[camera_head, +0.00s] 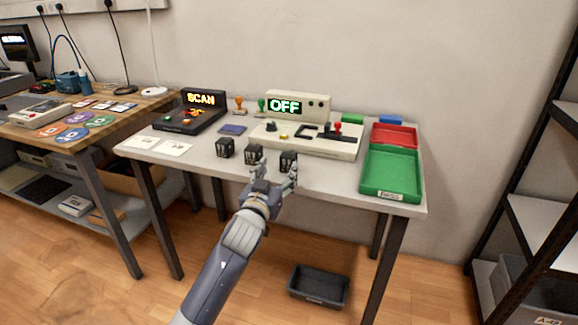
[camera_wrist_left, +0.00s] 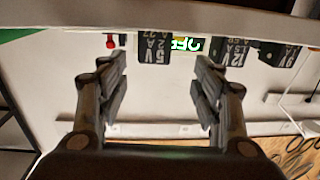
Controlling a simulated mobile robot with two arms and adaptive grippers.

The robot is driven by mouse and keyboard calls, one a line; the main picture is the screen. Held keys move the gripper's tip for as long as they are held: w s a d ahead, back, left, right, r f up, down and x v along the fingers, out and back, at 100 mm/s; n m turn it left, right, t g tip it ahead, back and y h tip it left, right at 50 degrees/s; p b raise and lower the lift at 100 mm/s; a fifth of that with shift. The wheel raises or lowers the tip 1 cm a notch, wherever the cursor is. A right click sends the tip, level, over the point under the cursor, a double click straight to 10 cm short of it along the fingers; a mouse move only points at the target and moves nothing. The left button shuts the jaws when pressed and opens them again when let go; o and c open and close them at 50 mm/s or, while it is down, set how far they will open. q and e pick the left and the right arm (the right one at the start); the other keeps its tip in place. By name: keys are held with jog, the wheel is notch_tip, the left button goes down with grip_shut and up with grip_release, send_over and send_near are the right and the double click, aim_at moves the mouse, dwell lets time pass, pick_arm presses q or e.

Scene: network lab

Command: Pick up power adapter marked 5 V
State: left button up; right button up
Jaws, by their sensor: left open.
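Three small black power adapters stand in a row near the front of the grey table. The right one in the head view (camera_head: 289,159) is the adapter marked 5 V, whose label reads upside down in the left wrist view (camera_wrist_left: 154,48). The middle adapter (camera_head: 254,152) is marked 12 V (camera_wrist_left: 236,52), and the left one (camera_head: 225,147) seems marked 9 V (camera_wrist_left: 279,55). My left gripper (camera_head: 276,177) is open and empty at the table's front edge. In the wrist view, the 5 V adapter shows beyond and between its fingers (camera_wrist_left: 162,88), apart from them. My right gripper is not in view.
Behind the adapters stand a beige console (camera_head: 320,140) with an OFF display and a black SCAN unit (camera_head: 190,119). A green tray (camera_head: 391,190) and a red tray (camera_head: 394,136) lie at the right. White cards (camera_head: 176,148) lie at the front left.

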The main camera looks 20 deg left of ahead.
aim_at(287, 161)
pick_arm(q)
jog(key=w, duration=0.2)
jog(key=shift+w+f, duration=0.1)
jog(key=shift+w, duration=0.3)
jog(key=w, duration=0.1)
jog(key=w+b, duration=0.1)
jog(key=w, duration=0.2)
jog(key=shift+w+d, duration=0.25)
jog(key=shift+d, duration=0.05)
jog(key=shift+w, duration=0.4)
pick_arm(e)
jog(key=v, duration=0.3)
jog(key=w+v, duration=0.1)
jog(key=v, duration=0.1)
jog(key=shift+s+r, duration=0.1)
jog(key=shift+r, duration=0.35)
pick_arm(q)
jog(key=c, duration=1.2)
